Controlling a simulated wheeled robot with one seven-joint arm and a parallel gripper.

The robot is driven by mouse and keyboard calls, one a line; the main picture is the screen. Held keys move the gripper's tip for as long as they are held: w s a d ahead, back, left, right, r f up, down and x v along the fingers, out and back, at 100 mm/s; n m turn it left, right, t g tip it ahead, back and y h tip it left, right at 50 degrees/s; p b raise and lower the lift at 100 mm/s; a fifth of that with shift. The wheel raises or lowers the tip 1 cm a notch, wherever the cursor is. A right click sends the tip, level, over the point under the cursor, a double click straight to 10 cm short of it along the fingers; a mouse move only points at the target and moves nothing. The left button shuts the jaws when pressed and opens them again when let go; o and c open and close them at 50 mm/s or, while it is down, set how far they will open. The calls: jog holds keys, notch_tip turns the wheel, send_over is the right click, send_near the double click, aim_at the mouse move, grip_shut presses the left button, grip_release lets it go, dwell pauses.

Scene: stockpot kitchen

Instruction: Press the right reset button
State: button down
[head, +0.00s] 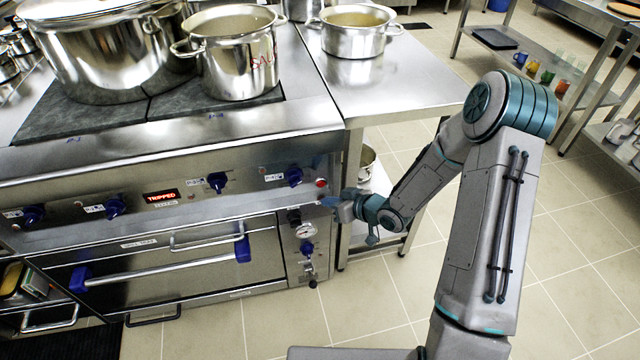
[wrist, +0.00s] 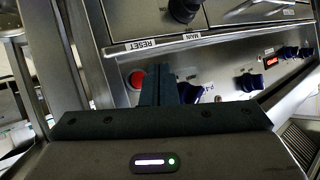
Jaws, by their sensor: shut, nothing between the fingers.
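The red reset button (head: 321,183) sits at the right end of the steel range's front panel. In the wrist view the red button (wrist: 136,79) shows just left of my fingers, with a RESET label (wrist: 155,44) that reads upside down. My gripper (head: 328,202) is shut and empty. In the head view its tips are just below and right of the button, close to the panel. In the wrist view my gripper (wrist: 160,72) has its closed fingers beside the button, covering part of the panel. I cannot tell whether they touch the panel.
A red display (head: 162,196) on the panel reads TRIPPED. Blue knobs (head: 294,177) line the panel, one left of the button. A gauge (head: 306,231) and a lever are below. Pots (head: 233,55) stand on the range top. A steel side table (head: 410,80) adjoins it. Tiled floor is open at front right.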

jog(key=shift+w+a, duration=0.25)
jog(key=shift+w, duration=0.5)
jog(key=shift+w+a, duration=0.2)
jog(key=shift+w, duration=0.55)
dwell(0.9)
jog(key=shift+w+a, duration=0.1)
jog(key=shift+w, duration=0.35)
jog(key=shift+w+a+p, duration=0.1)
jog(key=shift+w+p, duration=0.25)
jog(key=shift+w, duration=0.05)
dwell(0.6)
jog(key=shift+s, duration=0.15)
jog(key=shift+s+d, duration=0.25)
jog(key=shift+s, duration=0.4)
jog(key=shift+s+d+b, duration=0.15)
jog(key=shift+s+d, duration=0.1)
jog(key=shift+s, duration=0.55)
jog(key=shift+s+d+b, duration=0.1)
jog(key=shift+s+d, duration=0.1)
jog(key=shift+s, duration=0.6)
jog(key=shift+s+d+b, duration=0.15)
jog(key=shift+s+d, duration=0.1)
jog(key=shift+s, duration=0.55)
